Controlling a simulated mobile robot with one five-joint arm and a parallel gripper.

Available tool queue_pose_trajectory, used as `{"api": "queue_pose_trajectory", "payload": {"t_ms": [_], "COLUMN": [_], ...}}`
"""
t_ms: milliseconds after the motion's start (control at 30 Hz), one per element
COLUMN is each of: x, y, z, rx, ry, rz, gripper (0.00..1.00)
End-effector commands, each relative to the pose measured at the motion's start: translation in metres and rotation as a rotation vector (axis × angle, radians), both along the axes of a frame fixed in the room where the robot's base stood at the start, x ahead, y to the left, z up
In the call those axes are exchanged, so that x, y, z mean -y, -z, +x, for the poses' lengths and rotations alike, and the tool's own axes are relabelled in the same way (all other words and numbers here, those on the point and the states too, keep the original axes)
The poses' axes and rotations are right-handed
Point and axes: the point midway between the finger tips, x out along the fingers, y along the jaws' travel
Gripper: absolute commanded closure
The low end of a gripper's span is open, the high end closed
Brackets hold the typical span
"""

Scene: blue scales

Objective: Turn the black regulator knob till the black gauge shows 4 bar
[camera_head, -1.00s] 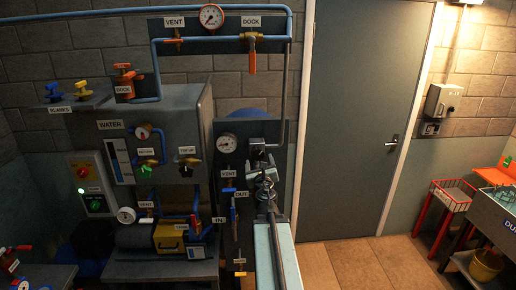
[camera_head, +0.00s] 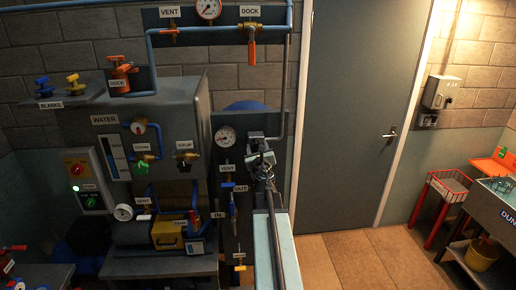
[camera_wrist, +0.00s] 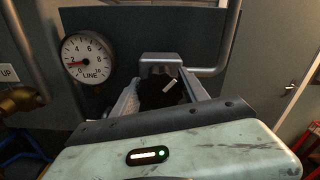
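The black gauge (camera_wrist: 88,57), white-faced and marked LINE, is at the upper left in the wrist view. Its red needle points left and slightly down, between 0 and 2. It also shows in the head view (camera_head: 226,136), its needle too small to read. The black regulator knob (camera_wrist: 155,95) is below the grey regulator body (camera_wrist: 160,63), with a white mark tilted to the right. My gripper (camera_wrist: 162,84) has one finger on each side of the knob. Whether both fingers press on it is hard to see. In the head view my gripper (camera_head: 261,160) hides the knob.
A grey pipe (camera_wrist: 212,70) runs right and up from the regulator. A brass fitting (camera_wrist: 20,100) is at the left. VENT and OUT valves with a blue handle (camera_head: 233,210) are below the gauge. A grey door (camera_head: 345,110) is to the right.

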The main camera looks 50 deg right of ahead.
Motion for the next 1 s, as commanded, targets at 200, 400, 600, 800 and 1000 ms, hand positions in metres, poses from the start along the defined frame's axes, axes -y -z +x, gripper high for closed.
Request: {"api": "queue_pose_trajectory", "payload": {"t_ms": [200,400,600,800,1000], "x": [0.0005,0.0013,0.0018,0.0020,0.0024], "y": [0.0001,0.0001,0.0002,0.0003,0.0002], "z": [0.0000,-0.0007,-0.0010,-0.0011,-0.0016], "rx": [0.039,0.194,0.263,0.262,0.262], "ry": [-0.001,-0.001,0.000,0.000,0.001], "rz": [0.048,0.235,0.317,0.317,0.316], "gripper": [0.89,0.89,0.89,0.89,0.26]}}
